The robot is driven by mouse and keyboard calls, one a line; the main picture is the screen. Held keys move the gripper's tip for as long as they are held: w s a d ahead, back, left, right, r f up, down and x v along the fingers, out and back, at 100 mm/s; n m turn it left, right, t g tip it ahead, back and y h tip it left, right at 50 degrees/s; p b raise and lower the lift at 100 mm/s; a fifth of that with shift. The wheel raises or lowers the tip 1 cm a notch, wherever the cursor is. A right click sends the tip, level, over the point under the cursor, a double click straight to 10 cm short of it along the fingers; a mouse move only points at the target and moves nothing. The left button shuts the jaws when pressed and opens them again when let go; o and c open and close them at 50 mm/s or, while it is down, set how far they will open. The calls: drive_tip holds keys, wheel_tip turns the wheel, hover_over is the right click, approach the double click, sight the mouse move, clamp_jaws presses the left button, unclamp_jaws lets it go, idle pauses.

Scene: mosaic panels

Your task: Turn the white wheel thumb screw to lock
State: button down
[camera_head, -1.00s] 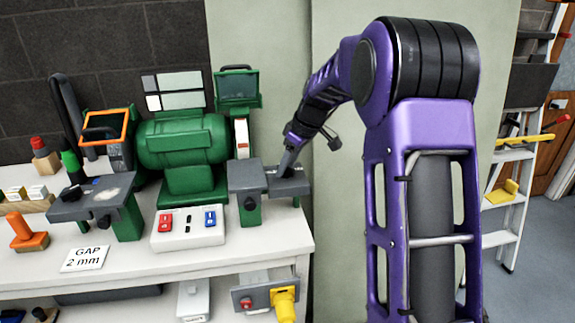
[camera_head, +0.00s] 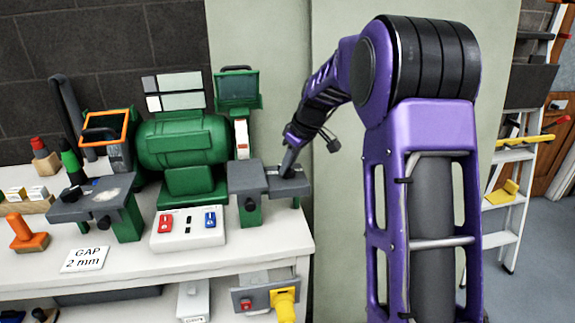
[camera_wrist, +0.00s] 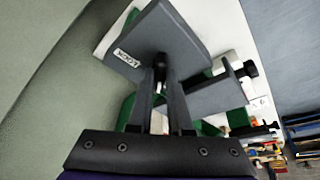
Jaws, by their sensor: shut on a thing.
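The green bench grinder (camera_head: 180,140) stands on the bench. Its white wheel (camera_head: 241,138) shows at the right end, below a clear shield. The grey right tool rest (camera_head: 262,178) sits in front of that wheel. My gripper (camera_head: 287,172) reaches down onto the right part of this rest. In the wrist view, my gripper (camera_wrist: 161,92) has its two grey fingers on either side of a small dark thumb screw (camera_wrist: 159,66), shut on it. The screw is by the edge of a grey plate (camera_wrist: 175,35) with a small lettered label. The fingers partly hide the screw.
A black knob (camera_head: 249,203) is on the front of the right rest. A switch box (camera_head: 187,228) with red and blue switches stands in front of the grinder. The left tool rest (camera_head: 90,197) and a "GAP 2 mm" card (camera_head: 85,259) are at the left.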

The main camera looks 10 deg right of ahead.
drive_tip(key=m, duration=0.2)
drive_tip(key=m+h+p, duration=0.1)
drive_tip(key=m, duration=0.1)
drive_tip(key=shift+s+a+r+m+t+h, duration=0.1)
drive_tip(key=shift+a+m+t+h, duration=0.05)
drive_tip(key=shift+m+t+h, duration=0.2)
drive_tip(key=m+h+p, duration=0.1)
drive_tip(key=m, duration=0.1)
drive_tip(key=m+p, duration=0.1)
drive_tip(key=m, duration=0.1)
drive_tip(key=shift+a+m+t+h, duration=0.15)
drive_tip(key=shift+m+t+h, duration=0.1)
drive_tip(key=shift+h, duration=0.1)
drive_tip(key=m+h+p, duration=0.1)
drive_tip(key=m, duration=0.3)
drive_tip(key=shift+h+p, duration=0.3)
drive_tip(key=shift+p, duration=0.1)
drive_tip(key=shift+m+g+h+p, duration=0.6)
drive_tip(key=shift+m+g, duration=0.1)
drive_tip(key=shift+m, duration=1.3)
drive_tip(key=c, duration=0.8)
unclamp_jaws()
drive_tip(key=shift+c, duration=0.2)
